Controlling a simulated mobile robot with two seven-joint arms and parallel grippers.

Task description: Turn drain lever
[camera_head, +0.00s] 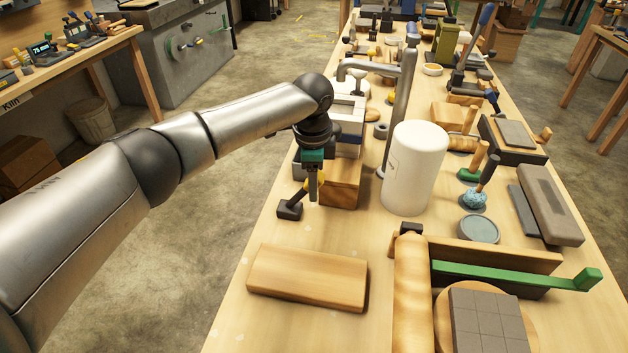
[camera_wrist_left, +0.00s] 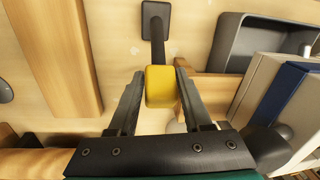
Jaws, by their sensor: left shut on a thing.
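A small lever has a yellow grip (camera_wrist_left: 161,87), a thin dark arm and a dark square base (camera_head: 289,210). The base (camera_wrist_left: 156,18) shows at the top of the left wrist view, with the arm running from it to the yellow grip. My left gripper (camera_head: 314,190) reaches down over the lever in the head view. Its two fingers (camera_wrist_left: 158,82) are on either side of the yellow grip, shut on it. In the head view the fingers hide part of the grip. My right gripper is not in view.
A wooden block (camera_head: 308,277) lies on the bench in front of the lever. A wooden box (camera_head: 341,188) stands close on the right, with a white cylinder (camera_head: 414,168) beyond it. A long green handle (camera_head: 520,274) lies farther right. Bare bench top separates lever and block.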

